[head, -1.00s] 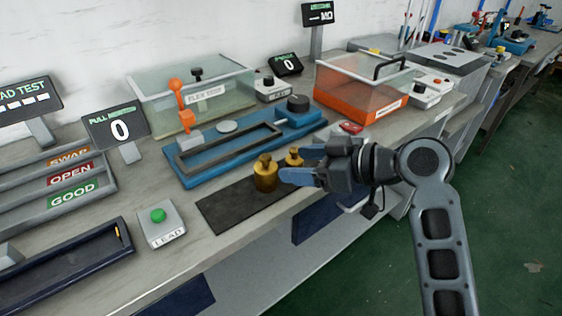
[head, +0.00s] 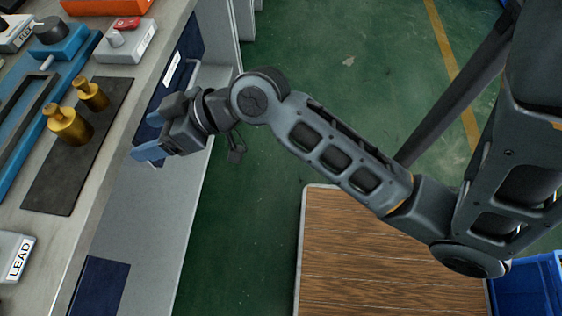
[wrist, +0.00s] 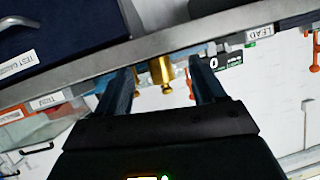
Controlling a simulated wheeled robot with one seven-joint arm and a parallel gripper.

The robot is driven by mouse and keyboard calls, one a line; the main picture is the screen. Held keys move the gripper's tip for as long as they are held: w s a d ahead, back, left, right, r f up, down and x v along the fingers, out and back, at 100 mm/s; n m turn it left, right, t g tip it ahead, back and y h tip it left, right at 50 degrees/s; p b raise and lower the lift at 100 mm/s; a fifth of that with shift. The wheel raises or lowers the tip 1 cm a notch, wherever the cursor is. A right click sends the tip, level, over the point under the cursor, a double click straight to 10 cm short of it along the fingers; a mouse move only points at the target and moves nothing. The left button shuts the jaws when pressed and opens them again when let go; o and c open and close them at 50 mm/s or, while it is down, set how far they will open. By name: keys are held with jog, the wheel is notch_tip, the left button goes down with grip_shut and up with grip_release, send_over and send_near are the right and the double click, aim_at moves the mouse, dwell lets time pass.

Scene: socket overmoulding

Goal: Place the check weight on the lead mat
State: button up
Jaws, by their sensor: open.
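Two brass check weights stand upright on the dark lead mat (head: 58,190) at the bench front: a larger one (head: 68,125) and a smaller one (head: 92,96). My gripper (head: 158,130) is open and empty, to the right of the mat and weights and apart from them, out past the bench's front edge. In the wrist view the larger weight (wrist: 162,72) shows between my two fingers (wrist: 162,90), beyond their tips. The smaller weight (wrist: 137,82) is partly hidden by the left finger there.
The blue fixture (head: 20,120) lies just behind the mat. A grey box with a red switch (head: 125,42) stands beyond the mat's far end, and the LEAD box (head: 14,256) at its near end. A wooden-topped surface (head: 350,260) and a blue crate (head: 530,285) are at lower right.

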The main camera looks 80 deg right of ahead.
jog(key=s+a+f+m+h, duration=0.2)
jog(key=s+a+f+h, duration=0.1)
jog(key=s, duration=0.9)
jog(key=s+a+r+n+t, duration=0.1)
jog(key=s+r, duration=0.2)
jog(key=s, duration=0.3)
jog(key=s+a+r+n+t+y, duration=0.1)
jog(key=s+r, duration=0.2)
jog(key=s, duration=0.3)
jog(key=shift+s+a, duration=0.15)
jog(key=shift+a, duration=0.2)
jog(key=shift+r, duration=0.1)
notch_tip(320, 180, up, 3)
jog(key=p, duration=0.3)
